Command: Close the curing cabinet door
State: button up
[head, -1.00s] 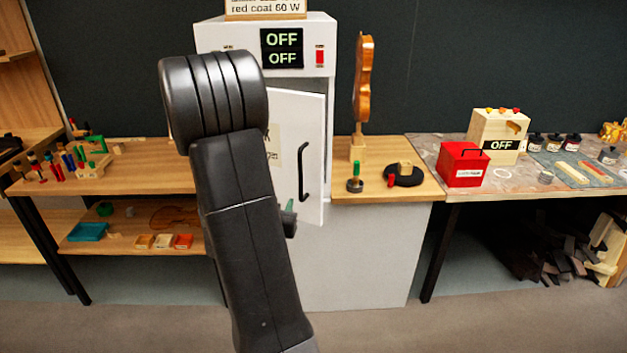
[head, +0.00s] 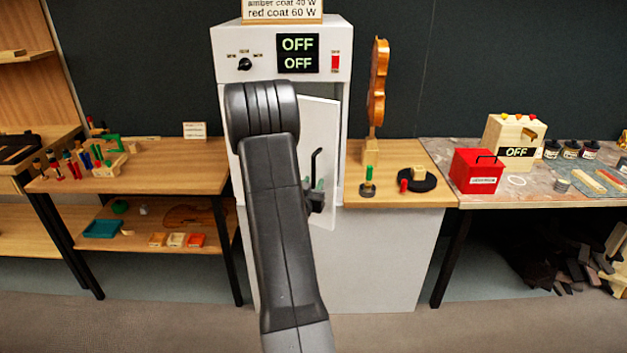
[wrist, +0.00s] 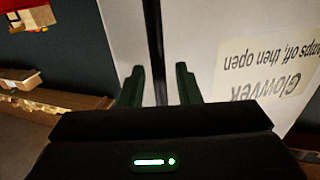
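The white curing cabinet (head: 225,75) stands at the centre in the head view, with two OFF displays on top. Its white door (head: 327,125) stands ajar, swung out toward me, its lower edge hanging in front of the cabinet. The black bar handle (head: 317,160) is on the door. My gripper (head: 318,192) is at the handle's lower part, mostly hidden behind my arm. In the wrist view my gripper (wrist: 160,85) has its green fingers apart, with the dark handle bar (wrist: 153,45) between them and gaps on either side. The door's label (wrist: 265,70) appears upside down.
A violin (head: 377,85) stands upright on the bench right of the cabinet, near a black round stand (head: 425,184). A red box (head: 477,171) sits further right. A tool bench (head: 160,180) is on the left. The floor in front is clear.

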jog(key=shift+w+d, duration=0.15)
jog(key=shift+w, duration=0.35)
grip_shut()
